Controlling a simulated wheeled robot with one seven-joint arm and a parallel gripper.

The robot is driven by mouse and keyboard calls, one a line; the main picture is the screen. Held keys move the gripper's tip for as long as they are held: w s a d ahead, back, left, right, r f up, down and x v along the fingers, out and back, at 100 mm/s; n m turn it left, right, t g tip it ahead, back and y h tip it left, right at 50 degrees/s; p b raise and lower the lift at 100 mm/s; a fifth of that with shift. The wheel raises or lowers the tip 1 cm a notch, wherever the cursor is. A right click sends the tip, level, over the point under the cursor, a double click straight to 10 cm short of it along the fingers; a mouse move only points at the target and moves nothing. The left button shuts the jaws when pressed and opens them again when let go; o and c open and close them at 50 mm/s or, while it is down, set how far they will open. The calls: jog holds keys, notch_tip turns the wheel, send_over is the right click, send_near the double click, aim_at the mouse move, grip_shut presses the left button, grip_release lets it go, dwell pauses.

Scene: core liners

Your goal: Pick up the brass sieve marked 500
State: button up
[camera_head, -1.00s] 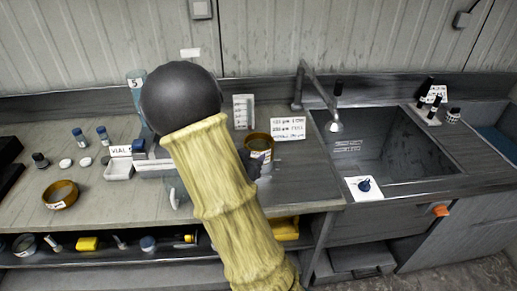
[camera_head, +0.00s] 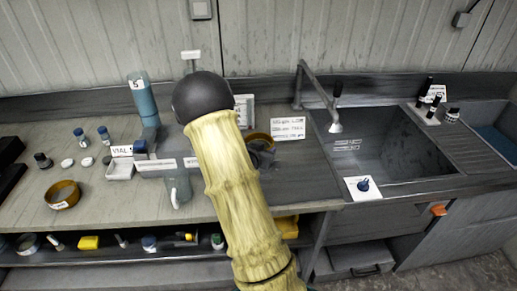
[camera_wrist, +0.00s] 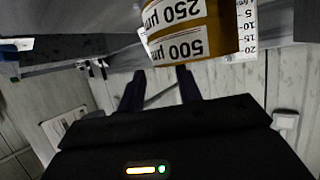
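In the wrist view, a brass sieve (camera_wrist: 215,42) marked 500 µm is stacked with a brass sieve (camera_wrist: 193,8) marked 250 µm. The 500 one is on the side nearer my fingers. The brass rim of the stack also shows in the head view (camera_head: 262,135), left of the sink, partly hidden by my arm and gripper. My gripper (camera_wrist: 160,78) is open, its two dark fingers apart and empty. The fingertips are close to the 500 sieve's edge, which is not between them. I cannot tell whether they touch it.
Another brass sieve (camera_head: 62,195) lies at the counter's left. A blue cylinder (camera_head: 144,100) marked 5 stands behind a grey device, with a clear jug (camera_head: 178,188) before it. A white sign (camera_head: 288,128) stands right of the stack, near the sink (camera_head: 385,150).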

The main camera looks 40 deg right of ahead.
jog(key=p+x, duration=0.1)
jog(key=x, duration=0.3)
jog(key=shift+d+f+p, duration=0.1)
jog(key=shift+d+p, duration=0.2)
jog(key=shift+d, duration=0.1)
grip_shut()
